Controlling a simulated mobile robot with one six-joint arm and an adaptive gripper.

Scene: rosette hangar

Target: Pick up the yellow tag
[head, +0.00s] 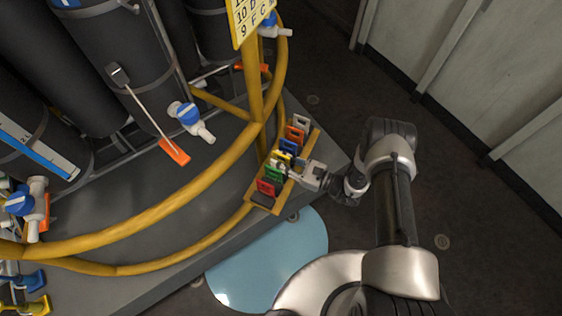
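The yellow tag (281,156) stands in a row of coloured tags on a tan rack (263,200) at the edge of the grey platform. It sits between a blue tag (288,146) and a green tag (273,175) and is partly hidden. My gripper (291,170) reaches in from the right, its fingertips at the row close beside the yellow tag. I cannot tell whether the fingers touch it or how far apart they are.
Orange (295,133), white (301,121) and red (265,187) tags share the rack. A yellow rail (190,194) curves just left of it, before dark cylinders (95,60) with blue-handled valves (188,114). Grey wall panels (485,85) stand at the right. Dark floor lies between.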

